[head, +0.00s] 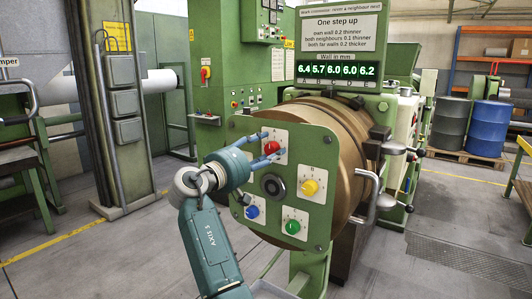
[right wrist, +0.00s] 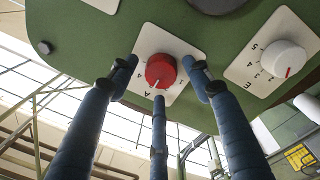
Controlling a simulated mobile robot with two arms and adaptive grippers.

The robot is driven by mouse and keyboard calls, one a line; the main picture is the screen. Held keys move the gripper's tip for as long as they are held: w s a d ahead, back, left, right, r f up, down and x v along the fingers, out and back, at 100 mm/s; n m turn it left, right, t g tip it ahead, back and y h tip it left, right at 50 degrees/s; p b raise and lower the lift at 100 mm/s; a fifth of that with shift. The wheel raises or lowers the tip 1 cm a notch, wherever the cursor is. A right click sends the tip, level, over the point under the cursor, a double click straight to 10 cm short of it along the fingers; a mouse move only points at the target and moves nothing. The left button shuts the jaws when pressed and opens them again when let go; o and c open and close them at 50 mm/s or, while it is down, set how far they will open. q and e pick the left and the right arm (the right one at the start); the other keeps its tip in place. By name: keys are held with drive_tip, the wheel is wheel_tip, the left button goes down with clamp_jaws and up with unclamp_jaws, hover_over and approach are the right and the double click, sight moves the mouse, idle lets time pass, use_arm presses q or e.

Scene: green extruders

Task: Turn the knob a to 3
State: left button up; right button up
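The red knob (head: 271,147) sits on a white plate at the top of the green, roughly square panel. In the right wrist view the red knob (right wrist: 160,70) has a white pointer line towards the lower edge of the picture, and its plate shows a letter A. My right gripper (head: 266,146) reaches the panel with its blue fingers around this knob. In the wrist view two fingers flank the knob with visible gaps and a third is below it. The digits on its plate are partly hidden. My left gripper is not in view.
Yellow (head: 310,187), green (head: 292,227) and blue (head: 252,211) knobs share the panel around a dark hub (head: 273,187). A white knob (right wrist: 283,58) shows in the wrist view. The display (head: 337,70) reads 6.4, 5.7, 6.0, 6.0, 6.2. Metal handles (head: 376,190) project at the right.

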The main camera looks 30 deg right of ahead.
drive_tip(key=shift+f, duration=0.2)
drive_tip(key=shift+s+a, duration=0.1)
drive_tip(key=shift+a, duration=0.3)
drive_tip(key=v, duration=1.1)
drive_tip(key=shift+a, duration=0.1)
